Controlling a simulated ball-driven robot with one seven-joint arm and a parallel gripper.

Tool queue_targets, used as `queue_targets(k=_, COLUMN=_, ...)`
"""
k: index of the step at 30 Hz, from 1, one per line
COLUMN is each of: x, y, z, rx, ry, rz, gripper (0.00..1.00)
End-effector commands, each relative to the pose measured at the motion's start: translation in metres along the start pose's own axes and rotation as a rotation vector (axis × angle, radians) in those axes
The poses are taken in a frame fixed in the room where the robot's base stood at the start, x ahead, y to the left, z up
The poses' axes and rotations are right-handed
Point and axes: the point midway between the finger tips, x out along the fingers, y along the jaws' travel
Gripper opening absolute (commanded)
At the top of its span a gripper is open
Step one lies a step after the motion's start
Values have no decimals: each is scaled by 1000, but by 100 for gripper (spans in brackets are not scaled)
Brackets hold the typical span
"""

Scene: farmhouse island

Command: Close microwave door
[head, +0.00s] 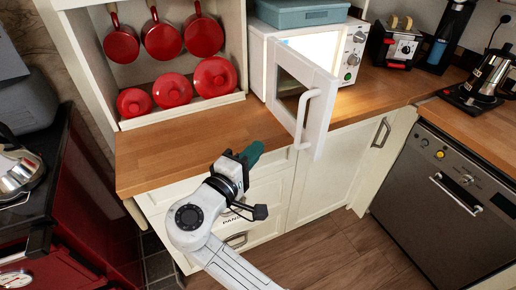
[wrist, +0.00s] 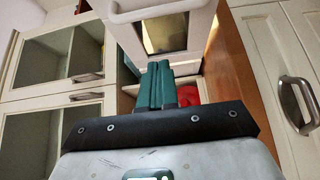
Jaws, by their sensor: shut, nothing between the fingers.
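The white microwave (head: 340,45) stands on the wooden counter with its door (head: 303,95) swung open toward me. The door has a dark window and a white bar handle (head: 301,118), and its lit inside shows behind it. My gripper (head: 254,152) is in front of the counter edge, below and left of the door, apart from it in the head view. In the wrist view my gripper (wrist: 161,68) has its green fingers together and empty, pointing toward the door (wrist: 165,32), with the handle (wrist: 140,12) at the top.
Red pots and pans (head: 172,90) fill a shelf left of the microwave. A blue-grey box (head: 300,12) sits on top of it. A toaster (head: 394,45) stands to its right. White cabinets (head: 325,180) and a dishwasher (head: 440,200) line the front. The counter left of the door (head: 200,145) is clear.

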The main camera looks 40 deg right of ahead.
Motion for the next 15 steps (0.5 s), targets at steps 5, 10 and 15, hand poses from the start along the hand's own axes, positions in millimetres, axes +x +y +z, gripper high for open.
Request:
queue_targets(k=5, x=35, y=2, z=2, rx=-1, ry=-5, rz=-2, gripper=0)
queue_targets(k=10, x=68, y=2, z=1, rx=-1, ry=-4, rz=-2, gripper=0)
queue_targets(k=15, x=93, y=2, z=12, rx=-1, ry=-3, rz=-4, gripper=0)
